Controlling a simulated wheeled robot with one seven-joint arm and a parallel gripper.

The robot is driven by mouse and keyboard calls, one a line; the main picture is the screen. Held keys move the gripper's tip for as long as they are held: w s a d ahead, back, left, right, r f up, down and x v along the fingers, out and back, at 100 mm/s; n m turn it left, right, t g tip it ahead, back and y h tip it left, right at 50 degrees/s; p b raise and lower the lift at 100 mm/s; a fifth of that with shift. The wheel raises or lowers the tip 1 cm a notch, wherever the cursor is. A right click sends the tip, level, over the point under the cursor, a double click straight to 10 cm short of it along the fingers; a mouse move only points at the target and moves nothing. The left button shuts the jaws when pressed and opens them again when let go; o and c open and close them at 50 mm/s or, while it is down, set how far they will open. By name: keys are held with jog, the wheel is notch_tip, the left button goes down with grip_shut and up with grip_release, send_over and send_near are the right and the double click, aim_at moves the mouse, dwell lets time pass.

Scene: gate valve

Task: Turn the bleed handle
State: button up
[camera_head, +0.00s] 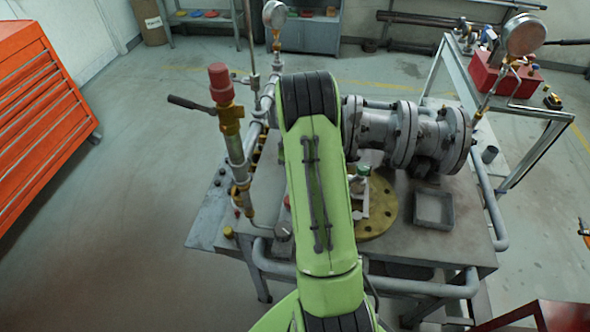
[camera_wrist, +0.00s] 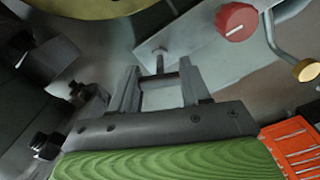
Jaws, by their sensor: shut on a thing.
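In the wrist view my gripper (camera_wrist: 158,72) has its two fingers either side of a small grey metal handle (camera_wrist: 159,62) with a short stem and a wider end. It is shut on this piece, which I take to be the bleed handle. The contact itself is partly hidden between the fingers.
The head view shows a flanged grey valve body (camera_head: 405,135), a red-capped brass valve (camera_head: 222,90), an open metal tray (camera_head: 434,209) and an orange cabinet (camera_head: 40,115).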

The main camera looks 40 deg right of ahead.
jog(key=shift+n, duration=1.9)
jog(key=o, duration=1.1)
jog(key=shift+c, duration=0.2)
jog(key=shift+r, duration=0.15)
notch_tip(320, 180, up, 16)
jog(key=p, duration=0.2)
jog(key=shift+f, duration=0.25)
